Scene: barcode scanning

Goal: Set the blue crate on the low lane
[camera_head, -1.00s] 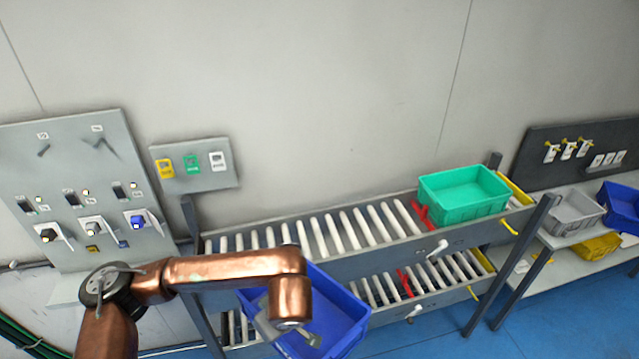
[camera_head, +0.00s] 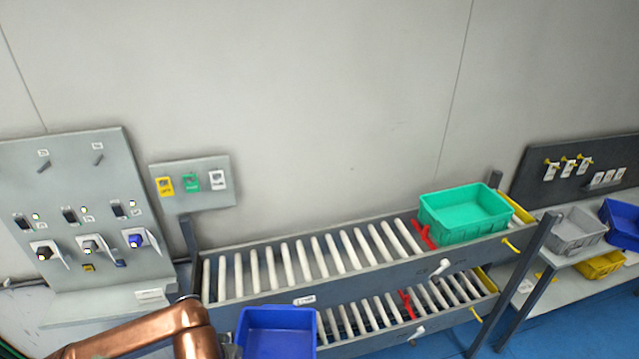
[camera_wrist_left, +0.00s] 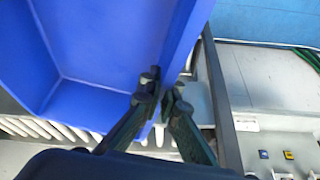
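The blue crate (camera_head: 278,340) is in the lower middle of the head view, roughly level, in front of the left part of the low lane (camera_head: 362,318). Its lower part is cut off by the frame edge, so I cannot tell whether it touches the rollers. My left gripper (camera_wrist_left: 163,92) is shut on the crate's side wall in the left wrist view, one finger on each side. In the head view, my left arm comes in low at the left and the gripper is mostly hidden beside the crate. My right gripper is not in view.
The upper lane (camera_head: 315,258) runs above the low lane and holds a green crate (camera_head: 464,212) at its right end. Red stops (camera_head: 405,303) stand on both lanes. A shelf at the right holds grey (camera_head: 578,232), yellow and blue bins. Low-lane rollers right of the crate are bare.

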